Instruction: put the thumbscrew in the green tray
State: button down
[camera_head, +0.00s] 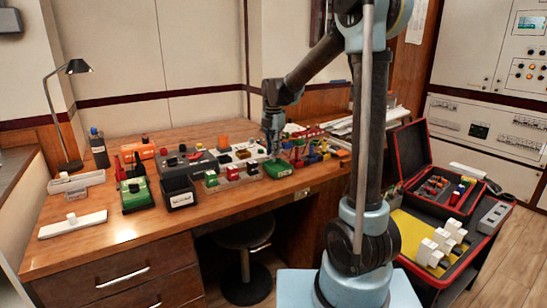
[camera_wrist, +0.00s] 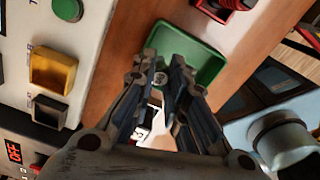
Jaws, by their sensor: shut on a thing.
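My gripper (camera_wrist: 161,72) is shut on a small grey round piece, the thumbscrew (camera_wrist: 160,79), which shows between the fingertips in the wrist view. The fingers hide most of it. The green tray (camera_wrist: 211,73) lies behind the fingertips in that view, and the fingertips overlap its left part. In the head view my gripper (camera_head: 274,150) points down above or beside the green tray (camera_head: 279,172) near the desk's front edge. The thumbscrew cannot be made out there. I cannot tell the height of the fingertips above the tray.
A red part (camera_wrist: 222,8) lies beyond the tray. In the head view, a black bin (camera_head: 179,191) and several breakers crowd the desk left of the tray. An open red-edged case (camera_head: 427,165) stands right.

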jog(key=shift+f, duration=1.45)
jog(key=c, duration=1.6)
grip_release()
